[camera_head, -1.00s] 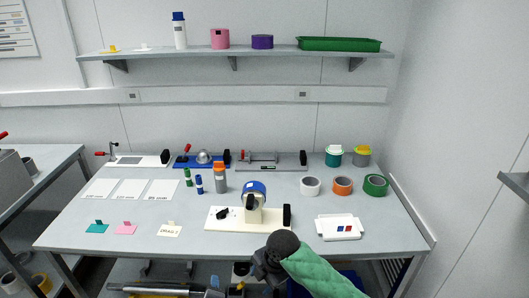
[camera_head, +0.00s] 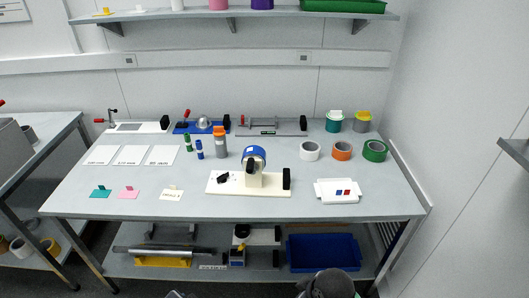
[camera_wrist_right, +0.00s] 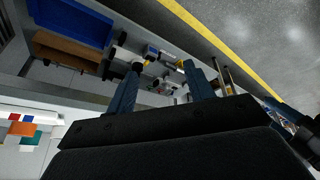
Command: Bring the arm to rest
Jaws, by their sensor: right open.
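My right gripper (camera_wrist_right: 162,66) shows in the right wrist view with its two fingers apart and nothing between them. It points toward the lower shelf area under the bench, clear of the things there. In the head view only a dark rounded part of my right arm (camera_head: 330,285) shows at the bottom edge, in front of the bench; its gripper is out of that picture. My left gripper is not in view.
The grey bench (camera_head: 390,207) carries a blue-topped cream fixture (camera_head: 254,170), tape rolls, bottles and cards. Below, the lower shelf holds a blue bin (camera_head: 323,252) and a grey cylinder on a yellow base (camera_head: 164,261). The wrist view also shows the blue bin (camera_wrist_right: 70,28) and a yellow floor stripe (camera_wrist_right: 215,42).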

